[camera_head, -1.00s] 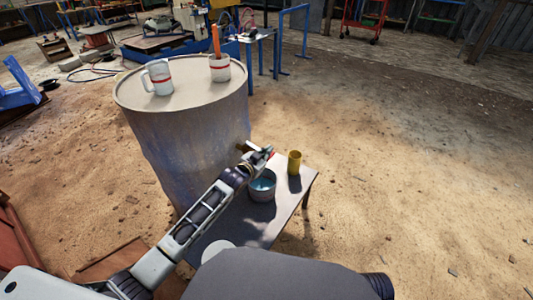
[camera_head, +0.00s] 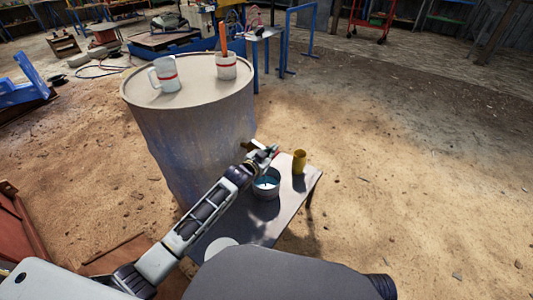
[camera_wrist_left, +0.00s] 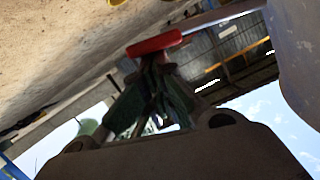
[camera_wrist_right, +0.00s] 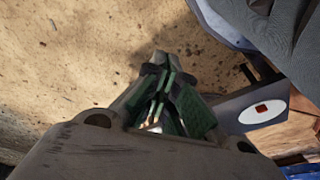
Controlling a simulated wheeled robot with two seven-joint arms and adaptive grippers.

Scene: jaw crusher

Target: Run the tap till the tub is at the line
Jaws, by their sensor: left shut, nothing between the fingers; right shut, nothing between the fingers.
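The tub (camera_head: 266,191) is a small grey round vessel on a low table beside the drum, with blue water in it. A mark line on it is too small to make out. The brass tap (camera_head: 247,146) sticks out of the drum's side above the tub, partly hidden by my left gripper. Its red handle (camera_head: 276,152) shows at my left fingertips, and in the left wrist view the red handle (camera_wrist_left: 155,43) lies across them. My left gripper (camera_head: 267,153) is shut, with nothing gripped. My right gripper (camera_wrist_right: 160,88) is shut and empty in the right wrist view.
A yellow cup (camera_head: 299,162) stands on the low table (camera_head: 285,207) near the tub. A white disc (camera_head: 221,247) lies at its near end.

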